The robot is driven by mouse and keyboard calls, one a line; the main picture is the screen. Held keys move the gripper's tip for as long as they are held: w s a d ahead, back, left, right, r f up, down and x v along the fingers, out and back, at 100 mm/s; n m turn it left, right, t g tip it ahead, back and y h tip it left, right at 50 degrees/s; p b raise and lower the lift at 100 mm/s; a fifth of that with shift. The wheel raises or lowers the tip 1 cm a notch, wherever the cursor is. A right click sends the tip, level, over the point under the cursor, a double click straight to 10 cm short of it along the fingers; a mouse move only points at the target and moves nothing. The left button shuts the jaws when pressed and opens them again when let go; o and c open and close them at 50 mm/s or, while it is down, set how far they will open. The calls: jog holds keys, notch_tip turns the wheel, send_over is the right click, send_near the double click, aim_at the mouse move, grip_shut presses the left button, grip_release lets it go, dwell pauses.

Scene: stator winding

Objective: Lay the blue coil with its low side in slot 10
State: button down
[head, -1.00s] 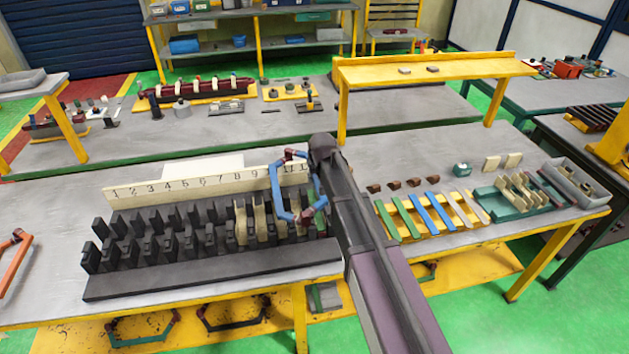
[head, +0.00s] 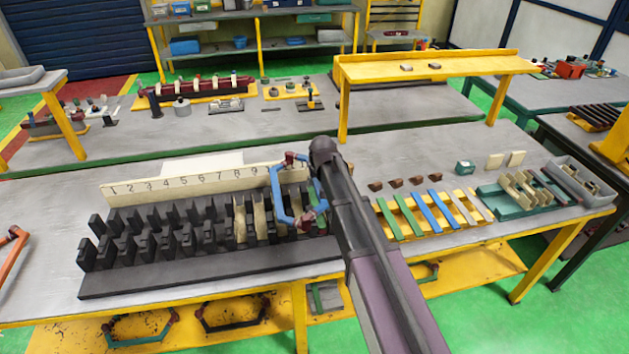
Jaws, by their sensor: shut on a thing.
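The blue coil (head: 276,184) is a blue hexagonal loop with dark red ends. It stands roughly upright over the right part of the black slotted stator block (head: 210,268). My gripper (head: 317,192) is shut on the coil at its right side, mostly hidden behind my own arm. The coil's lower end is close to the slot tops. I cannot tell whether either side is inside a slot.
Cream liners (head: 259,214) sit in several slots left of the coil. Right of my arm lies a yellow rack (head: 408,232) of coloured strips, then a green tray (head: 508,203) and a grey bin (head: 580,178). A yellow shelf (head: 435,68) stands behind.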

aim_at(316, 205)
jog(key=shift+f+b, duration=1.1)
jog(key=shift+f, duration=0.3)
jog(key=shift+w+f+b, duration=0.1)
jog(key=shift+f+b, duration=0.3)
jog(key=shift+f, duration=0.05)
jog(key=shift+f+b, duration=3.3)
dwell(1.1)
jog(key=shift+c, duration=1.8)
grip_release()
jog(key=shift+r+p, duration=0.65)
jog(key=shift+r, duration=0.05)
